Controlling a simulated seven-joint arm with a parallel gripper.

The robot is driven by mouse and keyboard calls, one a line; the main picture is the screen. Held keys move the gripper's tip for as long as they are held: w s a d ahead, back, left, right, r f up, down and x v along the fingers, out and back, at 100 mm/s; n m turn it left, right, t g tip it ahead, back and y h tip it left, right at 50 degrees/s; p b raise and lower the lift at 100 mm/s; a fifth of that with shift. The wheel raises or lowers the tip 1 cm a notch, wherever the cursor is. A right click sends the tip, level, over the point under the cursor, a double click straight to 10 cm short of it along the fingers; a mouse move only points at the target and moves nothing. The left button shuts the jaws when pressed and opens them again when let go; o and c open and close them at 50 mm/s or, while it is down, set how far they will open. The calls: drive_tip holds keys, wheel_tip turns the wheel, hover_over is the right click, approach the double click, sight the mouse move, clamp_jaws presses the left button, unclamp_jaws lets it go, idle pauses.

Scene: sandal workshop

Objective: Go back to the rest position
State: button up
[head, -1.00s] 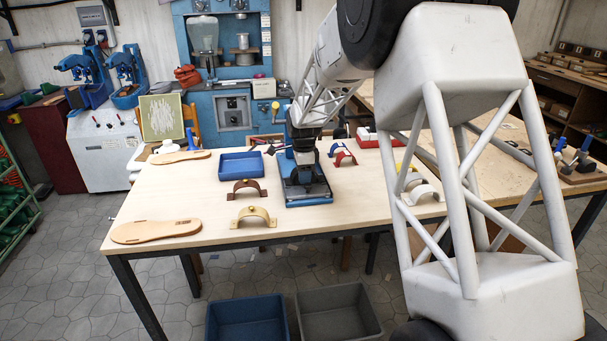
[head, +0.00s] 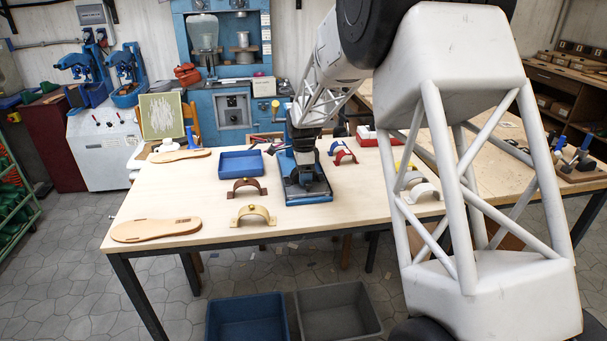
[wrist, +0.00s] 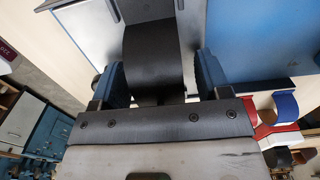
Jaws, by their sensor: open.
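My gripper (head: 306,158) hangs over the blue bench device (head: 308,197) in the middle of the table in the head view. The gripper is small there and partly merges with the device's dark parts. In the wrist view, my gripper's two blue fingers (wrist: 160,82) stand apart, so it is open. A black curved part (wrist: 153,55) shows between and beyond them. I cannot tell whether it touches the fingers.
On the table (head: 180,215) are a blue tray (head: 241,164), a brown strap arch (head: 246,188), a beige strap arch (head: 252,214) and a sole (head: 156,230). Red and blue arches (head: 342,152) lie right of the device. Blue (head: 247,318) and grey (head: 338,311) bins stand below.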

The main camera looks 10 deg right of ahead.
drive_tip(key=shift+o, duration=0.8)
drive_tip(key=shift+o, duration=0.4)
drive_tip(key=shift+r, duration=0.85)
drive_tip(key=shift+o, duration=0.6)
drive_tip(key=shift+r, duration=2.6)
drive_tip(key=shift+r, duration=0.1)
